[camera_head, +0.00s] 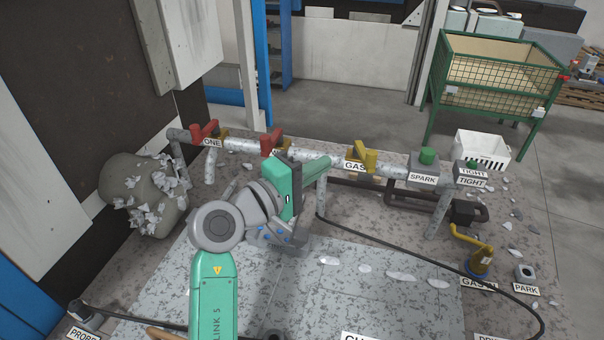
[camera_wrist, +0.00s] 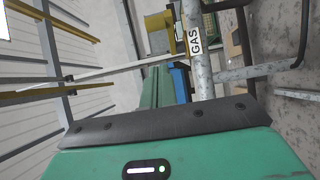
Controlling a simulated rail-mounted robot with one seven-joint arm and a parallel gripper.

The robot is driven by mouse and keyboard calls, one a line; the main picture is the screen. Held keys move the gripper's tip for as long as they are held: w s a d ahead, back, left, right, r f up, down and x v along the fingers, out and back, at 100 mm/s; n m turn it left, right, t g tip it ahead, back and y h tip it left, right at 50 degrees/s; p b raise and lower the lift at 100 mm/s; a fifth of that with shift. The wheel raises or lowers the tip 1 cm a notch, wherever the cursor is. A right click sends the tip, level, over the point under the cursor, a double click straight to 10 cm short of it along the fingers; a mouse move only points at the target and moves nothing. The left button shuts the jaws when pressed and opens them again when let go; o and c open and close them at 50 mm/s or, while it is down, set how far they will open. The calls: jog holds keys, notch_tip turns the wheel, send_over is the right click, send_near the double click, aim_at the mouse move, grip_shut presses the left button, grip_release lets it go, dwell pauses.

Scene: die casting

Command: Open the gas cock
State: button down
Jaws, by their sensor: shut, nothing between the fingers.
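The gas cock (camera_head: 369,161) is a yellow valve with a yellow handle on the grey horizontal pipe, beside a "GAS" label (camera_head: 354,166). It also shows in the wrist view as a yellow block (camera_wrist: 157,22) near the top, with the GAS label (camera_wrist: 194,41) beside it. My gripper (camera_head: 327,161) has green fingers, shut and empty. Its tips point right towards the gas cock and look a short way left of it. In the wrist view my gripper (camera_wrist: 165,72) points up the picture, below the yellow block. I cannot tell whether the tips touch the pipe.
Two red-handled valves (camera_head: 204,131) (camera_head: 271,141) sit along the same pipe to the left. A green SPARK button (camera_head: 428,156) stands to the right. Loose flakes are scattered on the table.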

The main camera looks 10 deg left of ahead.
jog(key=p, duration=0.1)
send_near(365, 153)
jog(key=w+d+r, duration=0.2)
jog(key=d, duration=0.1)
jog(key=shift+d+f, duration=0.15)
jog(key=shift+p, duration=0.35)
